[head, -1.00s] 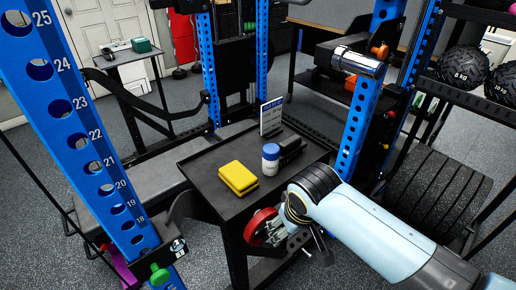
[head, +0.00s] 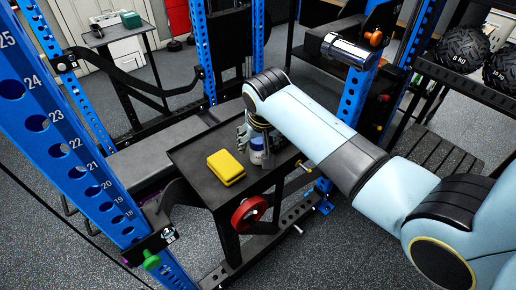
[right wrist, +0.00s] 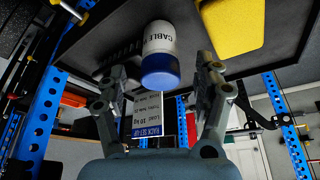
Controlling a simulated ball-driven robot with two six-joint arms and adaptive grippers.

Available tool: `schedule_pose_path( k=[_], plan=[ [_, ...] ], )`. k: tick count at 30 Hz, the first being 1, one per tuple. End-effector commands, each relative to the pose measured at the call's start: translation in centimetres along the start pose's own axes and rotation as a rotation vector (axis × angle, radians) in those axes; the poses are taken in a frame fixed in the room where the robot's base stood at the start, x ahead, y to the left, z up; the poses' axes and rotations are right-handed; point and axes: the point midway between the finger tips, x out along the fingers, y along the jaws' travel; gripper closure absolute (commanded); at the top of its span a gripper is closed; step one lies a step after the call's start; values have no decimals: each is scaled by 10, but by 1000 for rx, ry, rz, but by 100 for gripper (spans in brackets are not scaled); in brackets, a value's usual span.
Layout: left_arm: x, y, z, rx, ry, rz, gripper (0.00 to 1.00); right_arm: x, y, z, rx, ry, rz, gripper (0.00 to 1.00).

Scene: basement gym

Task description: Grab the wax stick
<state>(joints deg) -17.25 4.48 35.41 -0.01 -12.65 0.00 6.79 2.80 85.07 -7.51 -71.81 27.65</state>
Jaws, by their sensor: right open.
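The wax stick (head: 257,158) is a white cylinder with a blue cap, standing on a black tray table (head: 205,193). It is partly hidden behind my right gripper (head: 258,135) in the head view. In the right wrist view the wax stick (right wrist: 160,50) shows lettering that starts with "CABLE", with its blue cap towards me. My right gripper (right wrist: 162,70) is open, with one finger on each side of the wax stick and visible gaps to it. My left gripper is not in view.
A yellow block (head: 226,167) lies on the tray to the left of the wax stick; it also shows in the right wrist view (right wrist: 232,22). A printed rack set-up card (right wrist: 148,116) and a dark ribbed object (right wrist: 120,58) are close by. Blue rack posts (head: 348,115) stand around the table.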

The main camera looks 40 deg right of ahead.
Motion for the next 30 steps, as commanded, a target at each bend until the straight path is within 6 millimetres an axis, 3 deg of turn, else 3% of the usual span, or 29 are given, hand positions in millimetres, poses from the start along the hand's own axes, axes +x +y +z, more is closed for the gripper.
schedule_pose_path(
  k=[6,14,28,30],
  plan=[
    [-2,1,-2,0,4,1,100,27,0,-1,-1,0,1,31],
    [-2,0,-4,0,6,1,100,31,0,-1,-1,2,-1,31],
    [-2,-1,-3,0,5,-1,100,31,0,-1,-1,1,-1,90],
    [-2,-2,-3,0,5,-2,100,30,0,-1,-1,2,-1,93]
  ],
)
